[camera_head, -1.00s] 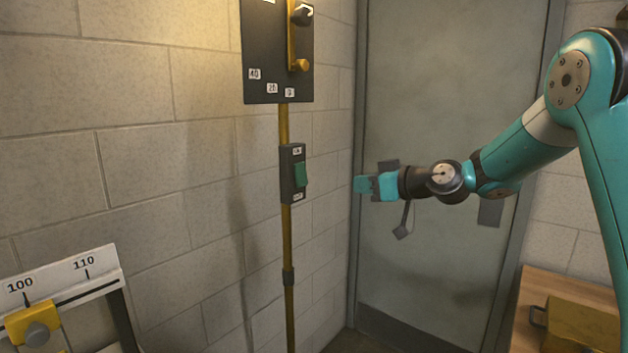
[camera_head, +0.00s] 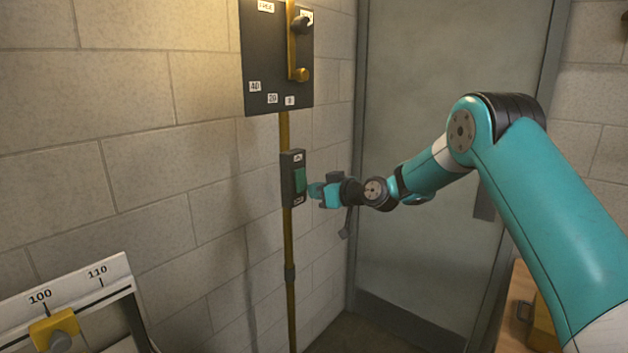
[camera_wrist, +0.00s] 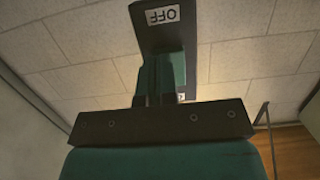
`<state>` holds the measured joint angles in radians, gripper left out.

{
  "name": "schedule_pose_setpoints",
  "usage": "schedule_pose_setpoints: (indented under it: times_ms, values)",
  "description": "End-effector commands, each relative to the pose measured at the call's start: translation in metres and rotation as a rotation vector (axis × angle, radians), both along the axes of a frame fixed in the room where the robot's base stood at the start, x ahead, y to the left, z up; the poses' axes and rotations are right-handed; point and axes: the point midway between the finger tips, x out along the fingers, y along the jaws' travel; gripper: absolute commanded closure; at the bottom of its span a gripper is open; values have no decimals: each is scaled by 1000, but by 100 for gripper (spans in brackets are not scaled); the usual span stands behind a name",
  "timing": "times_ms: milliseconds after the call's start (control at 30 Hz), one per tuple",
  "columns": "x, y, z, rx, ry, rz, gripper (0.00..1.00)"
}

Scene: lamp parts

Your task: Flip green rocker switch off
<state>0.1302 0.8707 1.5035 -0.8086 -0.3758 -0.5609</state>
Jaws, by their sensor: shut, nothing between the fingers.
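The green rocker switch (camera_head: 299,180) sits in a dark upright housing (camera_head: 288,182) on a yellow pole against the wall. A label shows above the rocker and another below it, too small to read in the head view. My gripper (camera_head: 313,190) is shut and empty, its tip just right of the rocker's lower half. I cannot tell whether it touches. In the wrist view, the housing (camera_wrist: 145,40) shows an OFF label (camera_wrist: 162,16) at the picture's top. My gripper's fingers (camera_wrist: 157,70) point at the green rocker (camera_wrist: 178,68) and partly hide it.
A dark panel (camera_head: 262,60) with a yellow lever (camera_head: 291,45) is on the pole above. A white scale (camera_head: 75,290) with a yellow slider (camera_head: 52,328) stands at the lower left. A grey door (camera_head: 430,90) with a hanging handle (camera_head: 346,222) is behind my gripper.

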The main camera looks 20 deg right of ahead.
Motion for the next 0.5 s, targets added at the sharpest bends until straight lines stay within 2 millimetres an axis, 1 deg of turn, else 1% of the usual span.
schedule_pose_setpoints:
  times_ms: [167, 500]
  values:
    - [7, 6, -2, 0, 0, 0, 100]
    - [8, 6, -4, 0, 0, 0, 100]
